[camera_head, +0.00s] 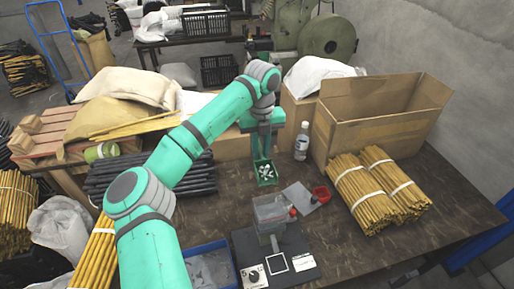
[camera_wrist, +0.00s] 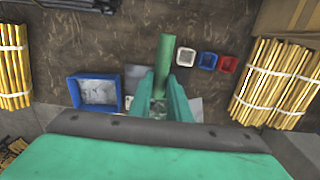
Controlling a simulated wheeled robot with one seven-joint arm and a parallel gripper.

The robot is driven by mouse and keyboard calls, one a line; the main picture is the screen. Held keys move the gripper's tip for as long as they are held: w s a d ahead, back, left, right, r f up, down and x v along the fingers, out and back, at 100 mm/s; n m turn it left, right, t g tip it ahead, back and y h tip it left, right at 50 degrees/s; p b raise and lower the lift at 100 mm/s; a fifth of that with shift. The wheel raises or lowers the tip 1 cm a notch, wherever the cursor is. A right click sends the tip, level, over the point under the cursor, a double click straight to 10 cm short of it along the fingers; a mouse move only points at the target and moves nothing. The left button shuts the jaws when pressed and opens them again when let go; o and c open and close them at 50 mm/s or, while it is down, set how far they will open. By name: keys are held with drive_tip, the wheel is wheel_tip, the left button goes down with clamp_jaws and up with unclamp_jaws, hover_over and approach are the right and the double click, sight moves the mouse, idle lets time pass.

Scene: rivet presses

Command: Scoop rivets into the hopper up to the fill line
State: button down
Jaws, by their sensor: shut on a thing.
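My gripper (camera_head: 263,150) is shut on a green scoop (camera_head: 266,181), above the table behind the press. Several pale rivets (camera_head: 265,171) lie in the scoop. In the wrist view my gripper (camera_wrist: 165,100) closes around a green bar-shaped part (camera_wrist: 165,55), which seems to be part of the scoop. The clear hopper (camera_head: 270,207) stands on the dark press base (camera_head: 288,252), nearer the camera than the scoop and apart from it. Its fill line and inner level are too small to read. A blue bin (camera_head: 232,262) holding grey material is left of the press; the wrist view also shows it (camera_wrist: 72,90).
Dark rods (camera_head: 125,178) lie left. The front-right tabletop is clear.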

drive_tip(key=shift+s+d+f, duration=0.25)
drive_tip(key=shift+s+f, duration=0.45)
drive_tip(key=shift+f, duration=0.15)
drive_tip(key=s+r+t, duration=0.1)
drive_tip(key=t, duration=0.1)
drive_tip(key=s+d+r+t+y, duration=0.1)
drive_tip(key=s+r+t, duration=0.1)
drive_tip(key=t, duration=0.1)
drive_tip(key=shift+s+r+y, duration=0.25)
drive_tip(key=shift+s+y, duration=0.05)
drive_tip(key=s+d+r+t+y, duration=0.2)
drive_tip(key=s+t, duration=0.3)
drive_tip(key=t, duration=0.1)
drive_tip(key=shift+s+r, duration=0.2)
drive_tip(key=shift+s, duration=0.05)
